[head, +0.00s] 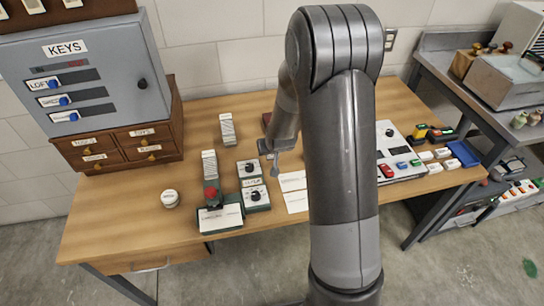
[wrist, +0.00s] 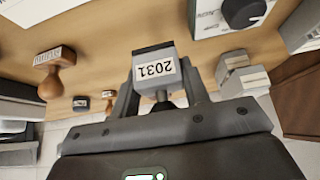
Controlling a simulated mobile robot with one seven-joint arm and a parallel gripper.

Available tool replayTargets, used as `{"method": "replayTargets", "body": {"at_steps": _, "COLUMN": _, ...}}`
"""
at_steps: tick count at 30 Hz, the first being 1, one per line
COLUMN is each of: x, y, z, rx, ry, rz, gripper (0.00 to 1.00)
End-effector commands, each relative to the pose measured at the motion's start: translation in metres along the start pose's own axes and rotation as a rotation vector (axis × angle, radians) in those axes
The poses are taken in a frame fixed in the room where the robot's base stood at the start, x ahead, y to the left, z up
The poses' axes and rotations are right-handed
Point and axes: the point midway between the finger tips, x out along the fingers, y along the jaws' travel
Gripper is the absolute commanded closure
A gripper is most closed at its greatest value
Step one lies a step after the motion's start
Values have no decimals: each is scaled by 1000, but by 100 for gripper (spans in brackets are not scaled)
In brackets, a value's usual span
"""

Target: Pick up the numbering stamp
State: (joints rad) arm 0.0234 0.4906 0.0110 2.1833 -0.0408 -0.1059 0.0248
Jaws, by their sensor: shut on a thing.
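My gripper (wrist: 163,92) is shut on a small dark grey block with a white label reading 2031, which looks like the numbering stamp (wrist: 153,66). The label appears upside down in the wrist view, and the stamp sits between the two fingers. In the head view my gripper (head: 270,148) is above the middle of the wooden table, mostly behind my arm. The held stamp is small and hard to make out there.
The wooden table (head: 110,225) holds dial boxes (head: 256,196), a red-buttoned device (head: 211,195), white cards (head: 293,181) and a round tin (head: 170,198). A grey KEYS cabinet (head: 110,85) stands at left. A wooden-handled stamp (wrist: 53,75) shows at left in the wrist view.

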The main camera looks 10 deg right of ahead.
Motion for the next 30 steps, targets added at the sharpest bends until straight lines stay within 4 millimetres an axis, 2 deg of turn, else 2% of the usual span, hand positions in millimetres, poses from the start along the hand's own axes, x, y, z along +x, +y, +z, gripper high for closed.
{"method": "replayTargets", "body": {"at_steps": 3, "x": -14, "y": 20, "z": 3, "rx": 7, "ry": 0, "rz": 4, "gripper": 86}}
{"method": "replayTargets", "body": {"at_steps": 15, "x": -54, "y": 63, "z": 10, "rx": 7, "ry": -1, "rz": 5, "gripper": 86}}
{"method": "replayTargets", "body": {"at_steps": 30, "x": -82, "y": 93, "z": 14, "rx": 6, "ry": -2, "rz": 2, "gripper": 86}}
